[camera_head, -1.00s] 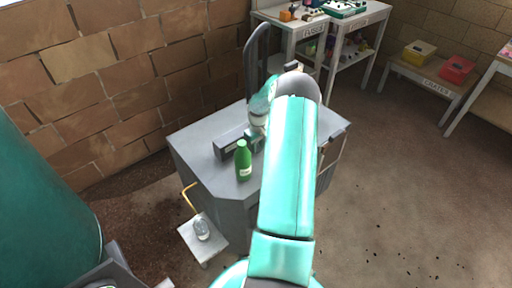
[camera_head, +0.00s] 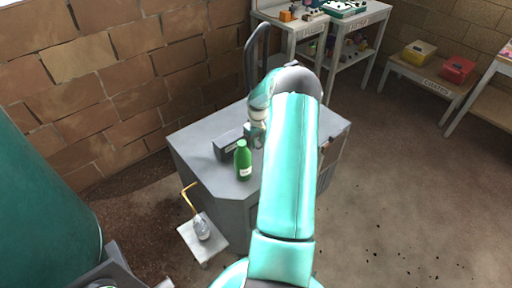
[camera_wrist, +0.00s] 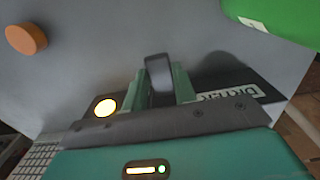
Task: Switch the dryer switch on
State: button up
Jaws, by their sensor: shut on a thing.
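The dryer switch (camera_wrist: 158,72) is a dark grey lever in the wrist view, standing between the two green fingers of my gripper (camera_wrist: 160,88). The fingers are shut on it. The switch base is partly hidden by my gripper. A white label (camera_wrist: 228,95) reading "DRYER" lies on the dark plate to its right. A round lamp (camera_wrist: 105,106) to the left of the fingers glows pale yellow. In the head view, my gripper (camera_head: 255,138) is low over the grey machine top (camera_head: 198,142), behind the green bottle (camera_head: 243,160), and the switch cannot be made out.
The green bottle also shows at the wrist view's upper right (camera_wrist: 285,18), close to my gripper. An orange round knob (camera_wrist: 26,38) is at upper left. Shelves (camera_head: 345,45) stand behind.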

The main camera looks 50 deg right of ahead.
jog(key=shift+r, duration=0.95)
jog(key=o, duration=0.7)
jog(key=shift+s, duration=0.1)
jog(key=shift+r, duration=2)
jog(key=shift+r, duration=0.1)
notch_tip(320, 180, up, 14)
jog(key=shift+f, duration=0.2)
